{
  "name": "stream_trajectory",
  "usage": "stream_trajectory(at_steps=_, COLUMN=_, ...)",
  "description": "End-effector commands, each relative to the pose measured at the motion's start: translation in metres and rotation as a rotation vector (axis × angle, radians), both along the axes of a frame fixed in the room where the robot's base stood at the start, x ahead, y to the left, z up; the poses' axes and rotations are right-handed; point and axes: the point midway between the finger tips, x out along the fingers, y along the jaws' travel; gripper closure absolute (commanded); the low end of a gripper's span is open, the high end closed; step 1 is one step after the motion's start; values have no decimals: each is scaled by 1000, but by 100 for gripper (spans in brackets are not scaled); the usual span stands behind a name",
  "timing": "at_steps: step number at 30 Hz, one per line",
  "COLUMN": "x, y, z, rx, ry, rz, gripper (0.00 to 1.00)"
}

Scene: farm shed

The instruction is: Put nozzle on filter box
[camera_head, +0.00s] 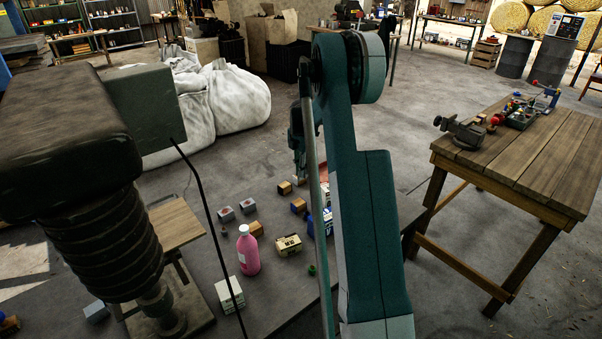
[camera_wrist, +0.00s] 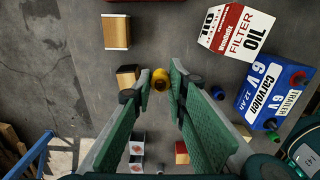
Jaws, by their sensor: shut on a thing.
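The nozzle (camera_wrist: 159,76) is a small yellow-brass round piece, seen end-on between my fingertips in the wrist view. My gripper (camera_wrist: 161,88) is shut on it, with its green fingers on either side. The filter box (camera_wrist: 230,40) is red and white with "FILTER" and "OIL" lettering. It lies up and to the right of the nozzle in the wrist view, apart from it. In the head view my gripper (camera_head: 299,178) hangs low beside my arm.
A blue and white battery (camera_wrist: 268,97) stands close to the filter box. Wooden blocks (camera_wrist: 116,32) and small boxes lie around. A wooden table (camera_head: 525,155) stands at the right.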

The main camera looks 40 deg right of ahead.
Motion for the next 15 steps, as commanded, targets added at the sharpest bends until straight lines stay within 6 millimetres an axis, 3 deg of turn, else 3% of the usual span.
stream_trajectory(at_steps=8, x=-8, y=-5, z=8, rx=0, ry=0, rz=0, gripper=92)
stream_trajectory(at_steps=15, x=-34, y=-20, z=34, rx=0, ry=0, rz=5, gripper=92)
